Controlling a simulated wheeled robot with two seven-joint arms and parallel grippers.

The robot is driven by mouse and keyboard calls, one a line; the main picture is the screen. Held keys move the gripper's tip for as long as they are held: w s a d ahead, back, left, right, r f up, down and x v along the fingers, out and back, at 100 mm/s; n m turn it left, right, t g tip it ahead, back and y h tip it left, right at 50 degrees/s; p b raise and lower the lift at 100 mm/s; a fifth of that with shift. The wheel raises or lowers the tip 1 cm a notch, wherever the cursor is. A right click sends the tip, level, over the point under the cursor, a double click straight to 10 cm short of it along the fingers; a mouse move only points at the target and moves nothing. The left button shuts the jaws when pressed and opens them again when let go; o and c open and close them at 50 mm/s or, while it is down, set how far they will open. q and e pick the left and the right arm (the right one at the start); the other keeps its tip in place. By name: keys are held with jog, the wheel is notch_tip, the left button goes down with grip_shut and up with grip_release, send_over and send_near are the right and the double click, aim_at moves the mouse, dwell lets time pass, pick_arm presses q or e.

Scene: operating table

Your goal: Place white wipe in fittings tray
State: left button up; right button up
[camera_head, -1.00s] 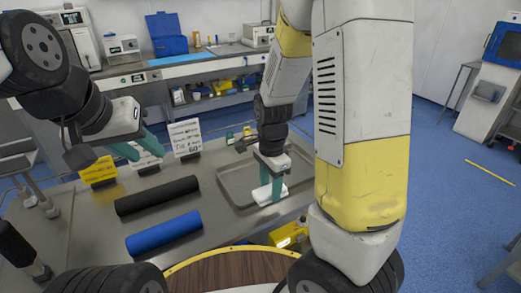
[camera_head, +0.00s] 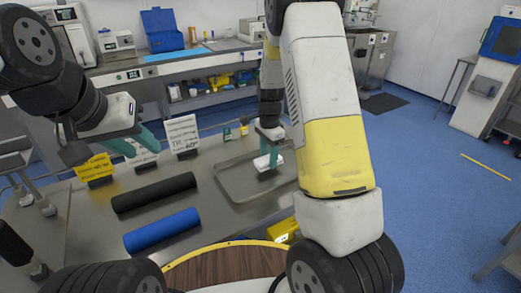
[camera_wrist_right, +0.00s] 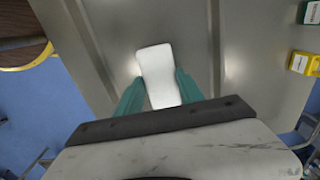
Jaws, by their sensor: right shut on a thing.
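The white wipe (camera_head: 268,163) is a small white block-like piece, held over the grey metal tray (camera_head: 238,190) on the table. My right gripper (camera_head: 269,157) is shut on it, with a teal finger on each side. In the right wrist view the white wipe (camera_wrist_right: 156,70) sits between the two finger tips of my right gripper (camera_wrist_right: 158,84), above the tray's bare floor. I cannot tell whether the wipe touches the tray. My left gripper (camera_head: 140,142) hangs above the table's left part, its teal fingers apart and empty.
A black roll (camera_head: 154,192) and a blue roll (camera_head: 162,230) lie left of the tray. A yellow sign (camera_head: 97,168) and white signs (camera_head: 183,133) stand behind them. Small boxes (camera_head: 227,134) stand behind the tray. A yellow device (camera_head: 285,229) is at the table's front.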

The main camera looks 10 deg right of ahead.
jog(key=shift+f, duration=1)
jog(key=o, duration=1.3)
jog(key=shift+f, duration=0.1)
